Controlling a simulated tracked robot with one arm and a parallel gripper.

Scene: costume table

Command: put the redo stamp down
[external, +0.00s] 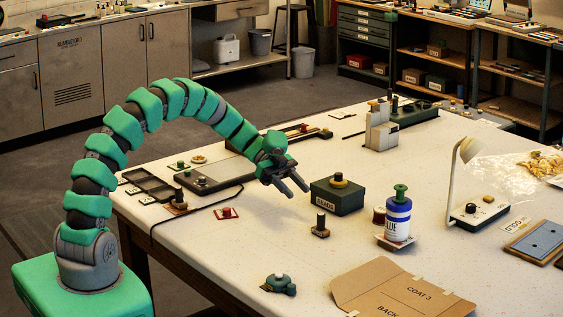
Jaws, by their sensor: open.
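Another black-handled piece (179,200) stands on a reddish-brown base at the left. A small red square with a knob (226,213) lies to its right. No readable label shows which of these is the redo stamp.
A blue and white glue bottle (397,219) stands on a small tray at right. A flat cardboard piece (402,293) lies at the front, near a green tape-like item (279,284). A white lamp (455,180) stands farther right. The table's front middle (235,255) is clear.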

